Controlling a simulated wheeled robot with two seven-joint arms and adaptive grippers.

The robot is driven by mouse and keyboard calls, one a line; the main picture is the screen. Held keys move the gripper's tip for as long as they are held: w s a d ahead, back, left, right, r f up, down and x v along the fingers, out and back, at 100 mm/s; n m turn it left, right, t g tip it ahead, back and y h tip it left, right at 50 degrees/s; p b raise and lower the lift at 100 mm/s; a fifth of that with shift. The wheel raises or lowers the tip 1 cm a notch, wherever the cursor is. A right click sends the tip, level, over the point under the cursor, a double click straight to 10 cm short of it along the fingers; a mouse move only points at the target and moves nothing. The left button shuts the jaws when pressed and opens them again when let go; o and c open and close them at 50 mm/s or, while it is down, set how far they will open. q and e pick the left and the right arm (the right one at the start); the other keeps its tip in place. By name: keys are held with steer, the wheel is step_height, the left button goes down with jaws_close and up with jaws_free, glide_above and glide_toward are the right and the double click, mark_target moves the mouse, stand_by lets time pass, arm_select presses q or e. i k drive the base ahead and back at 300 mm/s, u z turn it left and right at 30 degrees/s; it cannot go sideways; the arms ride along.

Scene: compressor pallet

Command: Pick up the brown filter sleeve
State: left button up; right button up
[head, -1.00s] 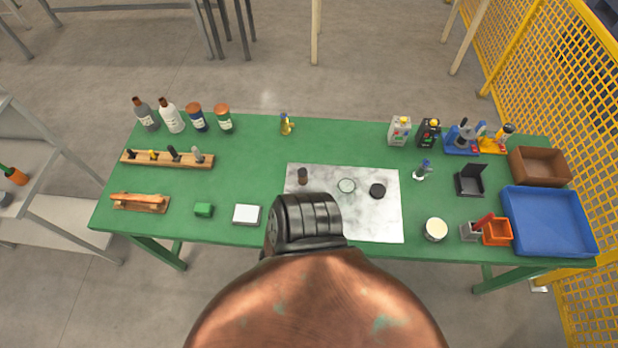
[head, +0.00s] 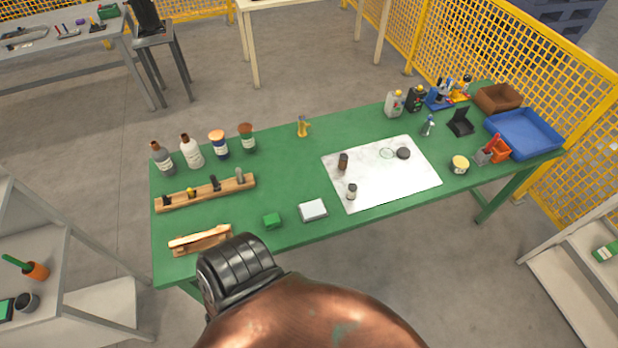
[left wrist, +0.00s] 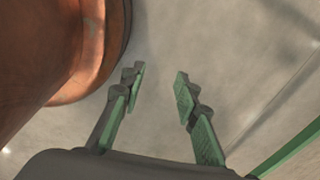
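A small dark brown cylinder (head: 343,161), which looks like the brown filter sleeve, stands upright on the left part of the pale mat (head: 400,182) on the green table. No gripper shows near it in the head view. My left gripper (left wrist: 158,88) shows only in the left wrist view, with its two fingers apart and nothing between them. Grey floor lies behind the fingers, and the sleeve is not in that view. My right gripper is in neither view.
A small dark item with a pale base (head: 351,191), a clear ring (head: 387,153) and a black disc (head: 403,153) share the mat. Bottles line the back left.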

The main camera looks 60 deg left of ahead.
mark_target(342, 157)
steer(key=z, duration=0.2)
steer(key=k, duration=0.3)
steer(key=u, duration=2.5)
